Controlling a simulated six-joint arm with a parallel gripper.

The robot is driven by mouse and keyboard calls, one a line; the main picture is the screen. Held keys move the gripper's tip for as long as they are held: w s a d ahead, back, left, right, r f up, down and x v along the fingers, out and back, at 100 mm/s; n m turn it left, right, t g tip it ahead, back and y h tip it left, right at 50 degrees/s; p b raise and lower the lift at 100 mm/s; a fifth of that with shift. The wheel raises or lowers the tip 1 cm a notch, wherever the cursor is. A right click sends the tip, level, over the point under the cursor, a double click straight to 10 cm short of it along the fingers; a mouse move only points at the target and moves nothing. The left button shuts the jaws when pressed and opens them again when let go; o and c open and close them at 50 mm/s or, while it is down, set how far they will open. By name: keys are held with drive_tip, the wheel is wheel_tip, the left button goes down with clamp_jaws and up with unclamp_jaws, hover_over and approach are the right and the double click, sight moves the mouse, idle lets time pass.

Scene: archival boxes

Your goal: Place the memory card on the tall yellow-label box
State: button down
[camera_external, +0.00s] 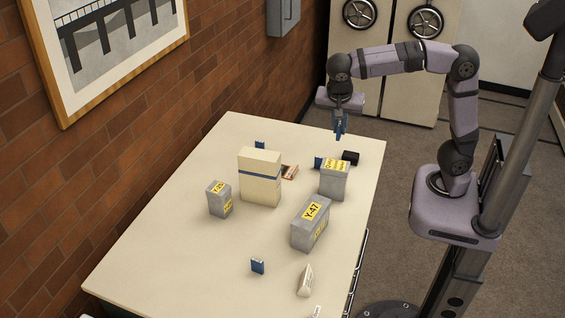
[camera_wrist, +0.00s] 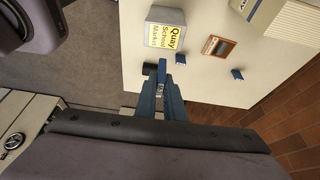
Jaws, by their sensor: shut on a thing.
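My gripper (camera_external: 338,136) is above the far right part of the table, shut on a small blue card (camera_wrist: 162,72). The card sticks out past the fingertips in the wrist view. A grey box with a yellow label on top (camera_external: 333,184) stands below and nearer the camera; its label reads "Quay School Market" in the wrist view (camera_wrist: 155,14). Another grey yellow-label box, Y-47 (camera_external: 304,236), stands nearer the front. A smaller grey yellow-label box (camera_external: 216,207) stands to the left. All stand upright, apart from my gripper.
A taller cream box with a blue band (camera_external: 260,188) stands mid-table. Similar blue cards stand at the back (camera_external: 260,145), beside the Quay box (camera_external: 318,162) and in front (camera_external: 257,266). A black object (camera_external: 350,157) and a brown-edged item (camera_external: 289,172) are nearby. The left front is clear.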

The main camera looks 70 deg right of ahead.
drive_tip(key=p, duration=0.2)
approach(337, 161)
drive_tip(key=shift+x, duration=2.4)
drive_tip(key=shift+w+f, duration=0.1)
drive_tip(key=shift+f, duration=0.05)
drive_tip(key=c, duration=1.9)
unclamp_jaws()
drive_tip(key=shift+o, duration=0.2)
drive_tip(key=shift+r+p, duration=0.3)
drive_tip(key=shift+w+a+r, duration=0.1)
drive_tip(key=shift+a+r, duration=0.05)
drive_tip(key=shift+r, duration=0.1)
drive_tip(key=b+v, duration=0.2)
drive_tip(key=v, duration=0.9)
